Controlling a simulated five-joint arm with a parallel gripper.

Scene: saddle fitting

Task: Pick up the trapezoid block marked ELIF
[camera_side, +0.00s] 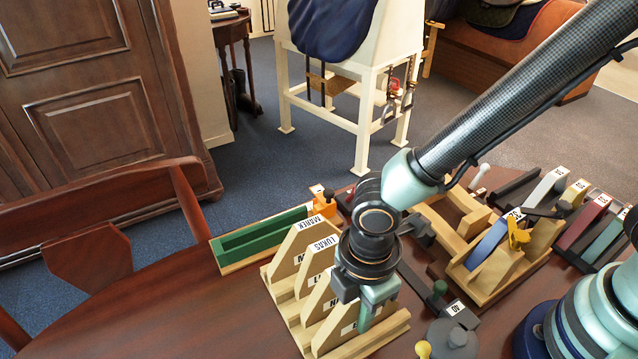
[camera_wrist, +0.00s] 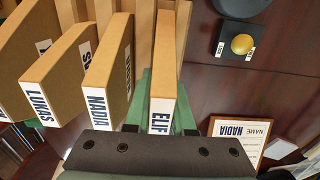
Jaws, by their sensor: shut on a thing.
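The ELIF trapezoid block (camera_wrist: 165,55), tan with a white label, is the end block of the row in the wrist view. My gripper (camera_wrist: 162,105) has its green fingers on both sides of it, shut on it. In the side view my gripper (camera_side: 374,303) is at the near end of the row, and the ELIF block (camera_side: 331,335) is partly hidden behind it. The block stands upright at the wooden rack (camera_side: 390,328); I cannot tell whether its base is clear of the slats. The NADIA block (camera_wrist: 108,70) is beside it, with a gap between.
The LUKAS block (camera_wrist: 30,52) and MAREK block (camera_side: 296,246) stand farther along the rack. A green tray (camera_side: 262,237) lies behind it. The table's left side is clear.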

